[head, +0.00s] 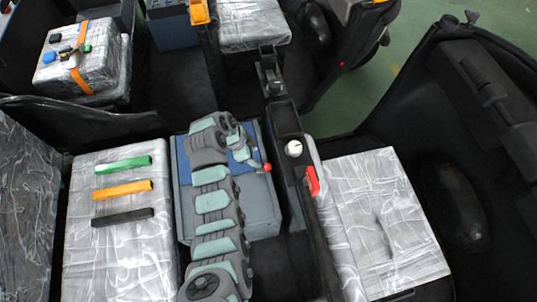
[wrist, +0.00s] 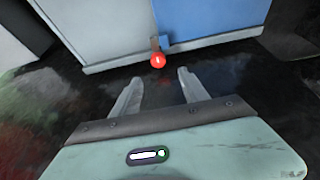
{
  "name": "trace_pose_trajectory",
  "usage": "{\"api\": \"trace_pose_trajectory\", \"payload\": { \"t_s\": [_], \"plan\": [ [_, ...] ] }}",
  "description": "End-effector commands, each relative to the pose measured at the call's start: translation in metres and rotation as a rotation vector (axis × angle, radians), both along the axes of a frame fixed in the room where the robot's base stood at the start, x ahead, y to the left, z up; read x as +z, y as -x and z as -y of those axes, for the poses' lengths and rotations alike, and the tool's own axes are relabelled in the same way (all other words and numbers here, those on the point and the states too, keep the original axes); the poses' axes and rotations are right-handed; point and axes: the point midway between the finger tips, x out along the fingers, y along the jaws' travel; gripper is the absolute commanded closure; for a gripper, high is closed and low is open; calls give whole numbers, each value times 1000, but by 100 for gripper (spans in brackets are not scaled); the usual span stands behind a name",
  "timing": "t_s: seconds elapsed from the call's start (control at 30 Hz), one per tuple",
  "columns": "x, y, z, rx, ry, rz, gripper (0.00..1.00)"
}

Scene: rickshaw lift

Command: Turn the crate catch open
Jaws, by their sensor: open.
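The crate (head: 262,212) is a grey box with a blue top, standing between the two front seats. My arm covers much of its middle in the head view. Its catch ends in a red ball knob (head: 267,167), near the crate's right side. In the wrist view the knob (wrist: 158,61) sits on a short brownish lever (wrist: 155,43), by the seam between the crate's grey and blue faces (wrist: 205,18). My gripper (wrist: 160,77) is open and empty. The knob appears just beyond the fingertips, roughly centred between them. No contact shows.
A plastic-wrapped seat (head: 120,250) with green, orange and black bars stands left. A console with a white-knobbed lever (head: 293,149) and red handle (head: 312,181) runs close on the right, beside another wrapped seat (head: 385,220). Dark floor lies under my gripper.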

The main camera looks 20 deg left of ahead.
Motion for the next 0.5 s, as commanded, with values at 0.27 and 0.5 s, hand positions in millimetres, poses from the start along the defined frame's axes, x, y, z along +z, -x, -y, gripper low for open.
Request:
{"api": "trace_pose_trajectory", "payload": {
  "t_s": [0.27,0.5],
  "plan": [
    [-34,-7,13,2,3,-3,48],
    [-57,-14,19,1,0,0,48]
  ]
}}
